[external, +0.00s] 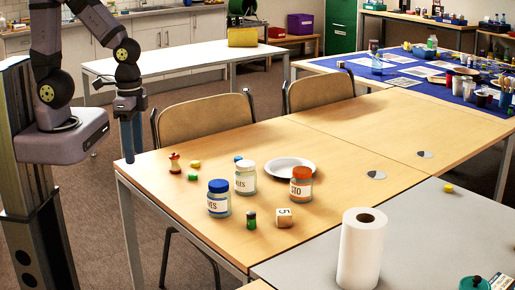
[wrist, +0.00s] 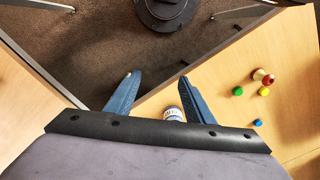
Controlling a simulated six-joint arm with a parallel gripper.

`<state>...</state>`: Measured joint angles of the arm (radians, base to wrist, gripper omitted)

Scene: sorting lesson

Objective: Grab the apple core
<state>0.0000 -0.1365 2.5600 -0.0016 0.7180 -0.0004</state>
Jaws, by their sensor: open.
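The apple core (external: 175,163), red at its ends with a pale middle, stands on the wooden table near its left edge. In the wrist view the apple core (wrist: 264,76) lies to the right of my gripper, clear of the fingers. My gripper (external: 129,158) points down in the external view, left of the apple core and by the table's left corner. In the wrist view my gripper (wrist: 155,79) has its two blue fingers spread apart with nothing held between them.
Beside the core are a yellow piece (external: 195,164), a green piece (external: 192,177) and a blue piece (external: 238,159). Labelled jars (external: 219,199), (external: 246,178), (external: 301,188), a white plate (external: 290,168) and a numbered block (external: 284,217) stand farther right. Chairs (external: 205,119) line the far edge.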

